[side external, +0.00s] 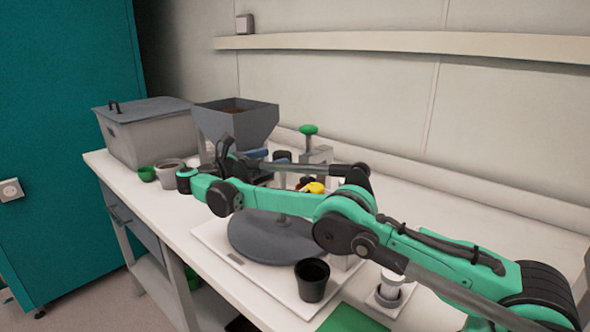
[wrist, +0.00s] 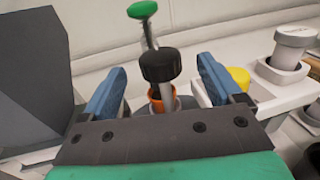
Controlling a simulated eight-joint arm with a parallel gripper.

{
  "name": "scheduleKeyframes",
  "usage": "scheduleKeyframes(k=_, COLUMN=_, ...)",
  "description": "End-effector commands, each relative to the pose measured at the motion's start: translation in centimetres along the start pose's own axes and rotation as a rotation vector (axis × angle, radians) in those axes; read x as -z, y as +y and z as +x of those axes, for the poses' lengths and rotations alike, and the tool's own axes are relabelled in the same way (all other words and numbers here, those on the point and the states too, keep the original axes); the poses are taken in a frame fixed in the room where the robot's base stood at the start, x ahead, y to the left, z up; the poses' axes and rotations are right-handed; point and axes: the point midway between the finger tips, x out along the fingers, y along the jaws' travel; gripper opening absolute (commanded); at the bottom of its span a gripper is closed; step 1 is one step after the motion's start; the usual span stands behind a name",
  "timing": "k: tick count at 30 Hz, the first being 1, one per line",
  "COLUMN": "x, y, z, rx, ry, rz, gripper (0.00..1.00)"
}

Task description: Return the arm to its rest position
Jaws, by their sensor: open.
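My arm reaches across the bench from the right in the side view. My gripper (side external: 268,155) is over the back of the bench, just right of the grey hopper. In the wrist view my gripper (wrist: 158,65) has its two blue fingers wide apart. A black-capped object (wrist: 160,65) with an orange ring below shows between the fingers. I see no contact between it and either finger. A green-topped post (wrist: 142,10) stands behind it. It also shows in the side view (side external: 308,130).
The grey hopper (side external: 236,125) stands close left of my gripper, with a lidded grey bin (side external: 148,135) beyond. A round dark turntable (side external: 262,245) lies below my arm. A black pot (side external: 312,280) stands at the front. The bench (side external: 450,225) is clear at the back right.

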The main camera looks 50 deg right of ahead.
Motion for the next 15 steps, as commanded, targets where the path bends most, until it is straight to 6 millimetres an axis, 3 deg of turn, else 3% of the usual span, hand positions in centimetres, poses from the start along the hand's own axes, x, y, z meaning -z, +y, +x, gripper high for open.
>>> scheduleKeyframes(k=8, x=-0.6, y=0.1, z=0.2, rx=-0.019, ry=0.037, rz=0.033, gripper=0.86)
scheduleKeyframes(k=15, x=-2.5, y=-0.3, z=0.9, rx=-0.089, ry=0.245, rz=0.205, gripper=0.86)
